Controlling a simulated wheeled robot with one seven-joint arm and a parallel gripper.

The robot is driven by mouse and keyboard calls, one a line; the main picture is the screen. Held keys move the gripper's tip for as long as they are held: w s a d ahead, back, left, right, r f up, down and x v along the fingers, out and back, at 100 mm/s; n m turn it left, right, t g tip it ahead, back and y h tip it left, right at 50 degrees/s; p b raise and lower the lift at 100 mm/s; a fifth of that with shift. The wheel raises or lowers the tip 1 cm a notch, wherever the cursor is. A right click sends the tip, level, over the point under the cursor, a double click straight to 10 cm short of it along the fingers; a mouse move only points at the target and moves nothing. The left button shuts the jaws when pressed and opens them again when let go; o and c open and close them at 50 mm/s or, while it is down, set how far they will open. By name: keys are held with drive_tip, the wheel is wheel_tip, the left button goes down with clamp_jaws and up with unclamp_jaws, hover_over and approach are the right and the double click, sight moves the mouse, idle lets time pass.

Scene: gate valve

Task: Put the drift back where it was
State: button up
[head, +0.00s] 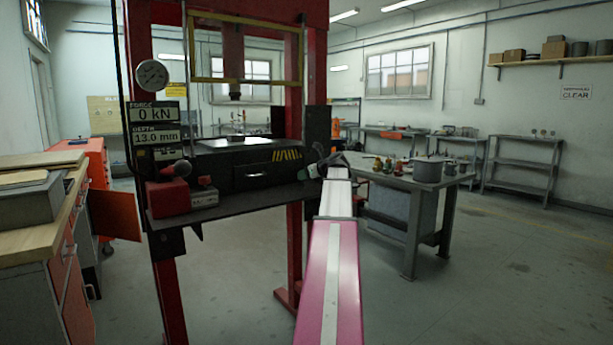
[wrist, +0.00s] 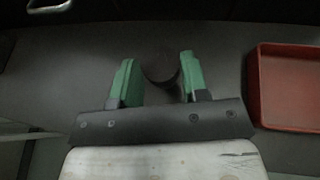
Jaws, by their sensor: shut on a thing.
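In the wrist view, my gripper (wrist: 158,59) has its two green fingers on either side of a dark round piece (wrist: 162,72), which looks like the drift. It is shut on this piece. The piece is dim against the dark grey surface behind it, so its full length and any gap below it cannot be told. In the head view, my gripper (head: 327,158) is at the right end of the press shelf (head: 232,208), small and partly hidden by my arm. The drift cannot be made out clearly there.
A red tray (wrist: 291,90) lies right of my gripper in the wrist view. The red press frame (head: 172,290) carries a gauge (head: 152,75) and a display (head: 157,137) reading 13.0 mm. A workbench (head: 410,184) with a pot (head: 428,172) stands to the right.

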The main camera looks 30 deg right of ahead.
drive_tip(key=shift+f, duration=0.1)
drive_tip(key=o, duration=1.2)
drive_tip(key=shift+s+r, duration=0.2)
drive_tip(key=v, duration=1.1)
drive_tip(key=shift+s+r, duration=0.1)
drive_tip(key=shift+s, duration=0.15)
